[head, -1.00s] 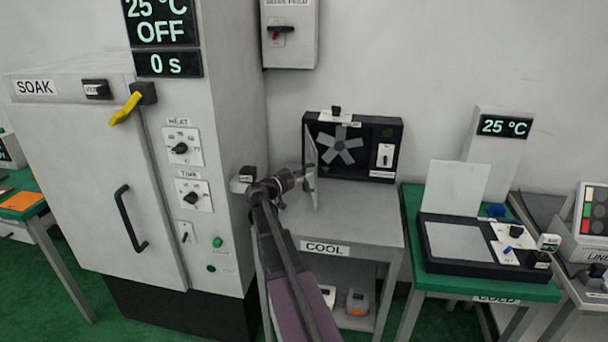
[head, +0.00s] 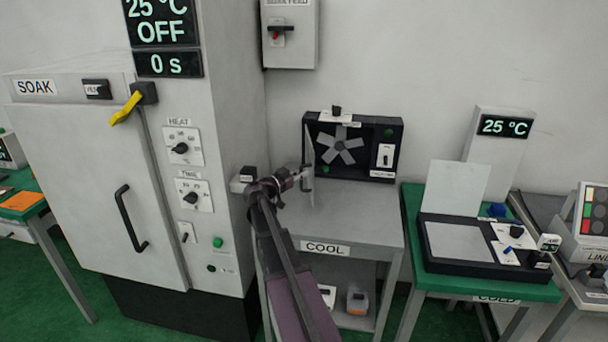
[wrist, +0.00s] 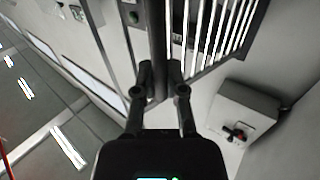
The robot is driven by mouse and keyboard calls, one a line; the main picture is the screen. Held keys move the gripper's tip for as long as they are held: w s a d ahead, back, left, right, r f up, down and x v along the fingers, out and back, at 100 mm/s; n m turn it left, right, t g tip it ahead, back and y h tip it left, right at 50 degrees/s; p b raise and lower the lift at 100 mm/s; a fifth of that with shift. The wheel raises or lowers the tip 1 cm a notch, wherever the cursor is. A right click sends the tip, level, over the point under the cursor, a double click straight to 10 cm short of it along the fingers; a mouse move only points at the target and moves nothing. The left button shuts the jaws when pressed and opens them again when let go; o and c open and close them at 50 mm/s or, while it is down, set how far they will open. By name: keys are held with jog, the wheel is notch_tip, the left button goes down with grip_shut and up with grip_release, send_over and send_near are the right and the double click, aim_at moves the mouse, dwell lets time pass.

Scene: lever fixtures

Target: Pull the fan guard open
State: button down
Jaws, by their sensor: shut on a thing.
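The fan guard (head: 310,160) stands swung out from the front of the black fan box (head: 395,150), seen nearly edge-on at the box's left side. The grey fan (head: 340,145) behind it is uncovered. My gripper (head: 305,174) is at the guard's near edge. In the wrist view, my gripper (wrist: 161,78) is shut around an upright dark bar (wrist: 157,45), which looks like the guard's handle. The guard's pale bars (wrist: 212,30) run beside it.
The fan box stands on the grey COOL table (head: 350,215). The tall oven cabinet (head: 235,120) is close on the left of my arm. A switch box (head: 290,35) hangs on the wall above. The green COLD table (head: 480,290) stands to the right.

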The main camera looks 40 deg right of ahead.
jog(key=shift+w+a, duration=0.55)
jog(key=c, duration=0.7)
grip_release()
jog(key=shift+a, duration=0.1)
jog(key=shift+s+a, duration=0.2)
jog(key=shift+a, duration=2.75)
jog(key=shift+s+a, duration=0.15)
jog(key=shift+a, duration=2.8)
